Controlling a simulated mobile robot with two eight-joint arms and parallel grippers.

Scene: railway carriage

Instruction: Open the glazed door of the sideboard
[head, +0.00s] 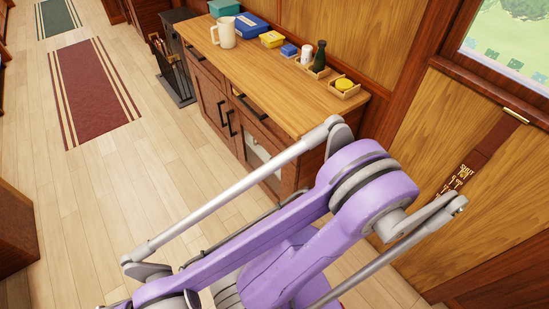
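The wooden sideboard (300,92) stands against the panelled wall, its front facing left. Its glazed door (262,150) is at the near end of the front and looks shut. Pale shapes show through the pane. A dark upright handle (231,123) is at the door's far edge, beside the similar handle of the solid door (211,103). My purple arm and its grey rods cross in front of the lower near part of the glazed door and hide some of it. Neither gripper shows in the head view.
On the sideboard top are a cream jug (224,33), a blue box (251,25), a yellow box (272,39), a dark bottle (320,56) and a tray with a yellow item (345,87). A black stand (177,75) is beyond. The floor to the left is clear.

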